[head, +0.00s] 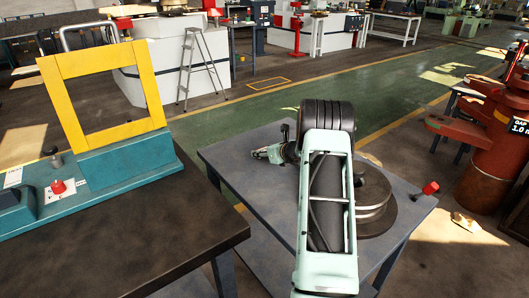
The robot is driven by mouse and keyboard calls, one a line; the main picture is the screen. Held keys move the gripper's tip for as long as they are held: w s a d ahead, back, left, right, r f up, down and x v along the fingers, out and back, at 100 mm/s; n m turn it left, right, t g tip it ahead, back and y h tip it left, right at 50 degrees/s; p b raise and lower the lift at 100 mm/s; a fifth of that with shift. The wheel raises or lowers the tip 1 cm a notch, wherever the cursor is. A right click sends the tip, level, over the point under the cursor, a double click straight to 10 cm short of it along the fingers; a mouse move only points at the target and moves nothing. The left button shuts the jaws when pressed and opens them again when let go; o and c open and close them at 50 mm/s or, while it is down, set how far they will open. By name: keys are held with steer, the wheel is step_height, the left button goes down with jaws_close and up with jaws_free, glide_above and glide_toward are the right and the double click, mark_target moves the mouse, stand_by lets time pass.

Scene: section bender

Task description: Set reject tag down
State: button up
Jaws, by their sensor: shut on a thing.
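My gripper (263,153) shows small in the head view, over the left part of the grey table (235,175). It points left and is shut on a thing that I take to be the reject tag. The tag itself is too small, or too hidden by the fingers, to make out. I cannot tell whether it touches the tabletop. My pale green arm crosses the middle of the view and hides part of the table.
A stack of dark round discs (376,203) stands right of my arm, partly hidden. A red knob (431,188) is at the table's right edge. At left, a teal machine (130,165) with a yellow frame (96,137) stands on a dark bench (150,235).

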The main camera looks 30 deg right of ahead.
steer(key=shift+f, duration=0.2)
steer(key=o, duration=1.2)
steer(key=shift+r, duration=0.1)
steer(key=shift+r, duration=0.1)
